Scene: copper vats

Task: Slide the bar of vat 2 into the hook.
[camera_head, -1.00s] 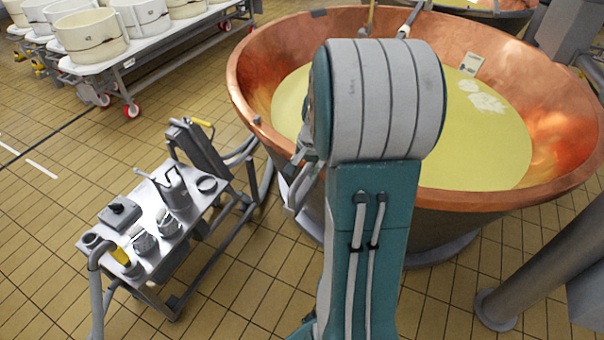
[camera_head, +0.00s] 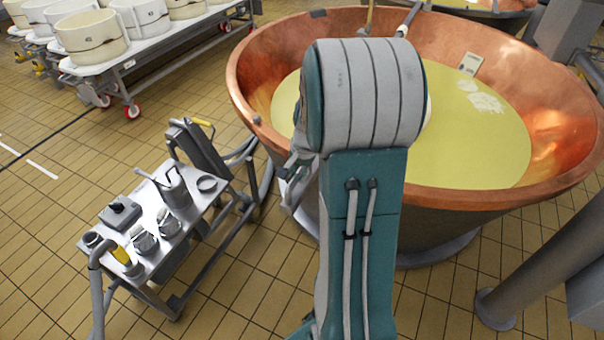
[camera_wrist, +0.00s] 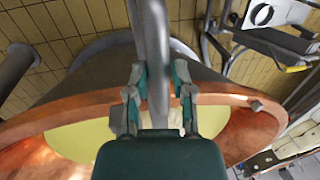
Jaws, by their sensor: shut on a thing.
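The copper vat (camera_head: 255,85) full of yellow liquid stands in front of me. In the wrist view its rim (camera_wrist: 85,103) runs across the picture. A grey metal bar (camera_wrist: 154,35) comes down from the top of the wrist view, across the vat's outer side towards the rim. My gripper (camera_wrist: 159,80) has one finger on each side of this bar and is shut on it. My gripper's palm hides the bar's lower end. In the head view my arm hides most of the gripper and bar. I cannot make out the hook in either view.
A metal trolley (camera_head: 150,262) with jugs and tools stands left of the vat. A rack with white moulds (camera_head: 90,38) stands at the back left. A thick grey pipe (camera_head: 545,255) rises at the right. Tiled floor is free between trolley and rack.

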